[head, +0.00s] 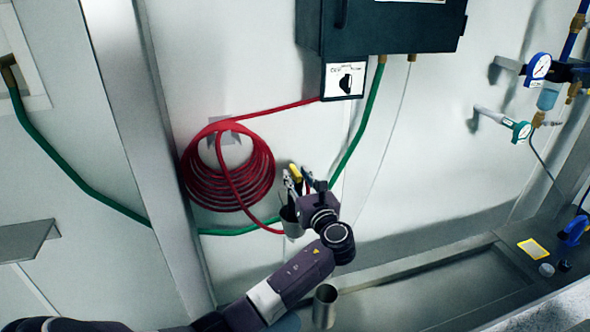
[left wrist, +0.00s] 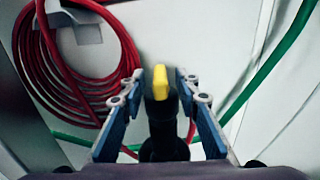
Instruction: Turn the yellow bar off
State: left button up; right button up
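The yellow bar (left wrist: 160,82) sits end-on at the top of a black body (left wrist: 163,130) in the left wrist view. It also shows as a small yellow piece (head: 295,172) in the head view, partly hidden by my gripper. My left gripper (head: 301,177) is at the bar, in front of the wall. In the left wrist view its blue-padded fingers (left wrist: 160,86) stand open on either side of the bar, with a small gap on each side. My right gripper is in neither view.
A coiled red hose (head: 228,180) hangs on the wall left of the gripper. A green hose (head: 362,125) runs down beside it from a dark cabinet (head: 390,27) above. A switch box (head: 344,81) hangs under the cabinet. A sunken trough (head: 430,290) lies below right.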

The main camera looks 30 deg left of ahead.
pick_arm(q)
jog(key=shift+x, duration=1.05)
grip_shut()
